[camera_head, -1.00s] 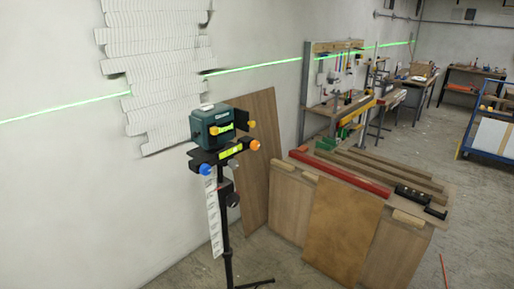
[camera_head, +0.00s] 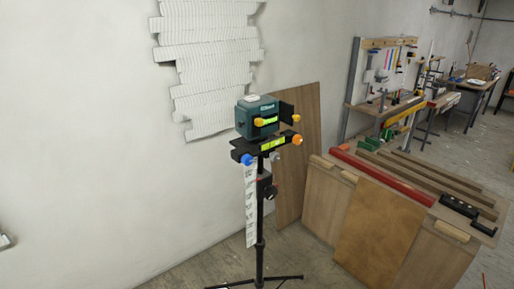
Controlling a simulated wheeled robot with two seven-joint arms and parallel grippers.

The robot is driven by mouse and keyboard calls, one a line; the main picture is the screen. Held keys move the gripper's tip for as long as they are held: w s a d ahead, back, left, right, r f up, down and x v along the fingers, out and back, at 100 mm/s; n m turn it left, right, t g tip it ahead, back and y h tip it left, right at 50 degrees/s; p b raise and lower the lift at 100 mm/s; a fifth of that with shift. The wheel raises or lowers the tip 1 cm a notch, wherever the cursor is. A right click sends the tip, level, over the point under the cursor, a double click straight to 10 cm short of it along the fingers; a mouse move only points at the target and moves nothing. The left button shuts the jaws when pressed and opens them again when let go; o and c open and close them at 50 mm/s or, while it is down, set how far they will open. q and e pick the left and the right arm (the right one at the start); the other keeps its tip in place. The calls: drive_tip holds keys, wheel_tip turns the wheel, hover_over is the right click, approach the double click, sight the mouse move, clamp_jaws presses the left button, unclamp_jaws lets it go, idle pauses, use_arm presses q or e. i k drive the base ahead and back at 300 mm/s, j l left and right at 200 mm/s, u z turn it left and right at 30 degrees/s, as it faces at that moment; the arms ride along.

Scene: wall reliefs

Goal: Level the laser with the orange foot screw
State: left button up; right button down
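The laser (camera_head: 254,117) is a dark teal box on a black plate (camera_head: 250,145) atop a black tripod (camera_head: 260,225). The orange foot screw (camera_head: 298,140) is at the plate's right end. A blue screw (camera_head: 247,159) is at its left front and a grey one (camera_head: 276,156) lies between them. Yellow-green vials show on the laser and on the plate (camera_head: 273,143); their bubbles are too small to read. No green line shows on the wall. A small grey piece at the left edge seems to be my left gripper (camera_head: 5,241), mostly cut off. My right gripper is out of view.
A white ribbed relief (camera_head: 212,65) hangs on the wall behind. A brown board (camera_head: 297,155) leans behind the tripod. A wooden bench (camera_head: 400,215) with a red bar (camera_head: 380,177) stands close on the right. Left of the tripod is clear.

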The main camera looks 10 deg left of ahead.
sight(297, 140)
drive_tip(key=l+u, duration=0.1)
drive_tip(key=u, duration=0.15)
drive_tip(key=i+l+u, duration=0.1)
drive_tip(key=u, duration=0.15)
drive_tip(key=i+l+u, duration=0.15)
drive_tip(key=l, duration=0.35)
drive_tip(key=i+l+u, duration=0.15)
drive_tip(key=l, duration=0.35)
drive_tip(key=i+l+u, duration=0.15)
drive_tip(key=l, duration=0.35)
drive_tip(key=l+u, duration=0.15)
drive_tip(key=l, duration=0.4)
